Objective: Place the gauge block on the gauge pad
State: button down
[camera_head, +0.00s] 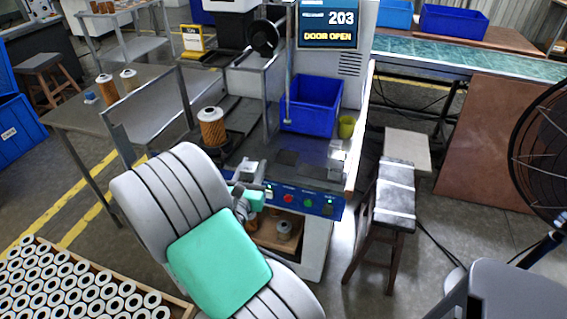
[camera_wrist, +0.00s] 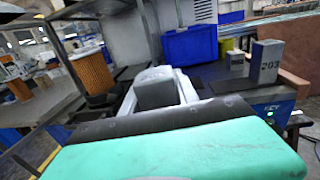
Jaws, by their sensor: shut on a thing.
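My gripper (camera_head: 247,176) is over the front edge of the machine's bench. In the wrist view its fingers (camera_wrist: 160,86) are shut on a grey block (camera_wrist: 154,90), which I take to be the gauge block. The block's underside is hidden by the gripper. Dark flat patches lie on the bench to the right of my gripper, one of them a dark square (camera_head: 287,157). I cannot tell for sure which is the gauge pad. The held block is left of this square in the head view.
An orange filter cartridge (camera_head: 212,128) stands left on the bench. A blue bin (camera_head: 312,104) and a yellow-green cup (camera_head: 346,127) stand at the back. A crate of cartridges (camera_head: 70,285) is at lower left. The screen (camera_head: 329,28) reads DOOR OPEN.

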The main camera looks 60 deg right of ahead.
jog(key=s+d+m+g, duration=0.1)
jog(key=s+d+g, duration=0.1)
jog(key=s+d, duration=0.15)
jog(key=d+p, duration=0.1)
jog(key=d, duration=0.4)
jog(key=w+d+p, duration=0.1)
jog(key=d, duration=0.4)
jog(key=d+p, duration=0.2)
jog(key=d, duration=0.3)
jog(key=shift+w+d, duration=0.25)
jog(key=shift+w, duration=0.1)
jog(key=shift+w+d+f+b, duration=0.1)
jog(key=shift+d+f+b, duration=0.1)
jog(key=shift+f, duration=0.45)
jog(key=shift+w+d+f+b, duration=0.1)
jog(key=shift+d+f+b, duration=0.05)
jog(key=shift+f, duration=0.5)
jog(key=shift+d+f+b, duration=0.15)
jog(key=shift+f+b, duration=0.05)
jog(key=shift+f, duration=0.45)
jog(key=shift+f, duration=0.2)
jog(key=c, duration=0.9)
grip_release()
jog(key=shift+r, duration=0.1)
